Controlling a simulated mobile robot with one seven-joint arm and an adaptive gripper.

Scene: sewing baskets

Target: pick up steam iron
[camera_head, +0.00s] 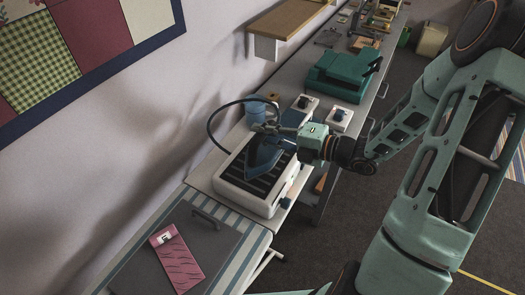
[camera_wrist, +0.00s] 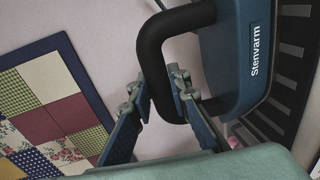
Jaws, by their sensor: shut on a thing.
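The steam iron (camera_head: 263,157) is dark blue with a black loop handle. In the head view it is at the white stand with a dark ribbed top (camera_head: 228,180); I cannot tell whether it touches the ribs. My gripper (camera_head: 283,132) reaches in from the right at handle height. In the wrist view the iron (camera_wrist: 238,60) shows its "Stenvarm" label, and my gripper's fingers (camera_wrist: 162,88) are closed on either side of the black handle (camera_wrist: 152,52). The iron's body hides part of the ribbed top.
A dark cord arches left of the iron. In front, a striped board (camera_head: 142,252) carries a grey panel and a pink packet (camera_head: 177,260). The wall is close on the left.

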